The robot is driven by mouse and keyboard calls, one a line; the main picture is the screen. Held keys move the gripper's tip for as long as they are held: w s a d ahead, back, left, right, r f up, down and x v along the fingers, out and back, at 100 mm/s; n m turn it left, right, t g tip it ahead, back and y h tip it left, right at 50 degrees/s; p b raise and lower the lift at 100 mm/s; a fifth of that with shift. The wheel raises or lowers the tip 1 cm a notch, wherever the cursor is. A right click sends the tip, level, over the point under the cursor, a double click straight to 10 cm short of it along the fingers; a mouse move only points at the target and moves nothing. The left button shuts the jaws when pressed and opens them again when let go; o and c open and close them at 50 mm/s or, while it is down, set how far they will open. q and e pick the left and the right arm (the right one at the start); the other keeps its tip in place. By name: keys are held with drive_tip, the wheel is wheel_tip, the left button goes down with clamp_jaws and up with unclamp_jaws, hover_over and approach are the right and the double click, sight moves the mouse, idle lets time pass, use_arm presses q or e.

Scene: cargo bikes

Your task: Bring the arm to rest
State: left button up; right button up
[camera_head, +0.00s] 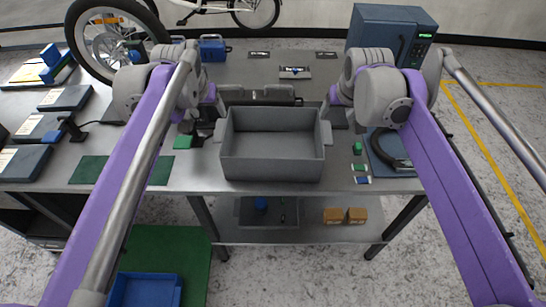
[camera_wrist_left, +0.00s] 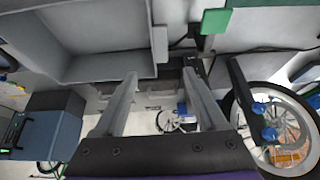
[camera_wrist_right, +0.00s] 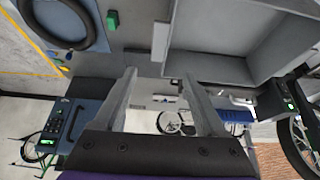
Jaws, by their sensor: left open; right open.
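My left gripper (camera_head: 207,112) is beside the left end of the grey crate (camera_head: 272,166) in the head view. In the left wrist view its two fingers (camera_wrist_left: 160,74) are spread with nothing between them. My right gripper (camera_head: 338,112) is near the crate's right end. Its fingers (camera_wrist_right: 158,74) are also spread and empty in the right wrist view. The crate is empty and stands upright on the table's front edge. Both arms reach forward over the table, and their links hide parts of it.
The grey table (camera_head: 330,78) holds a blue-grey box-shaped device (camera_head: 375,35) at the back right, a wheel (camera_head: 112,40) at the back left and flat dark boxes (camera_head: 38,128) at the left. A green mat (camera_head: 88,170) lies at the front left. A blue bin (camera_head: 145,290) is on the floor.

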drive_tip(key=shift+r, duration=0.15)
drive_tip(key=shift+s, duration=0.1)
idle(0.3)
use_arm(q)
drive_tip(key=s+f, duration=0.8)
drive_tip(key=s, duration=0.6)
drive_tip(key=s+a+f, duration=0.1)
drive_tip(key=s+f, duration=0.8)
drive_tip(key=s, duration=0.5)
drive_tip(key=shift+a+p, duration=0.2)
drive_tip(key=shift+p, duration=0.25)
use_arm(e)
drive_tip(key=s+f, duration=0.8)
drive_tip(key=s, duration=0.6)
drive_tip(key=s+d+f, duration=0.1)
drive_tip(key=s+f, duration=0.7)
drive_tip(key=s, duration=0.5)
drive_tip(key=shift+s+d+f, duration=0.2)
drive_tip(key=shift+s+f, duration=0.1)
drive_tip(key=shift+s, duration=0.1)
